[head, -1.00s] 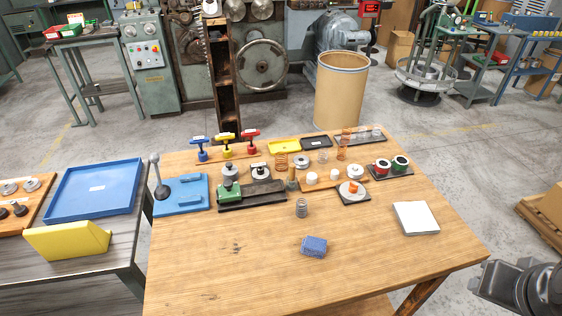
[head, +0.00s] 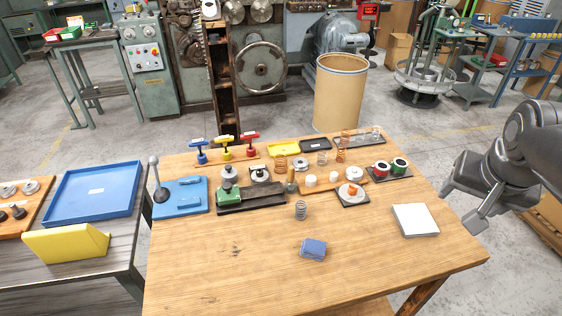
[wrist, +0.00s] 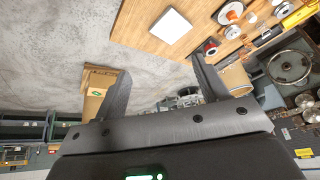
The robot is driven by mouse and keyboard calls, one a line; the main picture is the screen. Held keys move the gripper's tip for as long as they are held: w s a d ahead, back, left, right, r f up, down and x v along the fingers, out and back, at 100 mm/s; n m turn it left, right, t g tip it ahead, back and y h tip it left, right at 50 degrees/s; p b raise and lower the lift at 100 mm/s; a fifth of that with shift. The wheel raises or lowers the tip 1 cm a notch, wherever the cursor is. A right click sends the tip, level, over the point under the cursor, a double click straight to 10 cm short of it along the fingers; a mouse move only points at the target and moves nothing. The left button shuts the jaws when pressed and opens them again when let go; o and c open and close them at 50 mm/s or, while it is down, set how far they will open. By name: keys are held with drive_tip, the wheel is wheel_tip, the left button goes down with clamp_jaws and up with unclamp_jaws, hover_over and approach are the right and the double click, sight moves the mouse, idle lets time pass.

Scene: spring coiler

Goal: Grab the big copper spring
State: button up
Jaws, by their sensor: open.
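Copper-coloured springs stand upright at the back of the wooden table in the head view. One is a wide coil (head: 281,164) left of centre. Another is a taller, narrower coil (head: 341,154) further right; I cannot tell for sure which is the big one. My gripper (head: 459,208) is open and empty beyond the table's right edge, well away from both springs. In the wrist view its two fingers (wrist: 160,68) are spread, with floor and the table's edge beyond.
A grey spring (head: 300,210) and a blue block (head: 313,248) stand on the table's open front area. A white pad (head: 415,220) lies at the right, near my gripper. Red and green spools (head: 399,165), a green-ended fixture (head: 229,196) and colored-handled tools (head: 226,149) crowd the back.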

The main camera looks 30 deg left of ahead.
drive_tip(key=w+a, duration=1)
drive_tip(key=a, duration=0.1)
drive_tip(key=n, duration=0.1)
approach(279, 159)
drive_tip(key=w, duration=0.1)
drive_tip(key=shift+g, duration=0.3)
drive_tip(key=x, duration=0.5)
drive_tip(key=shift+d, duration=0.15)
drive_tip(key=x, duration=0.5)
drive_tip(key=shift+f, duration=0.4)
drive_tip(key=shift+c, duration=0.2)
drive_tip(key=c, duration=1)
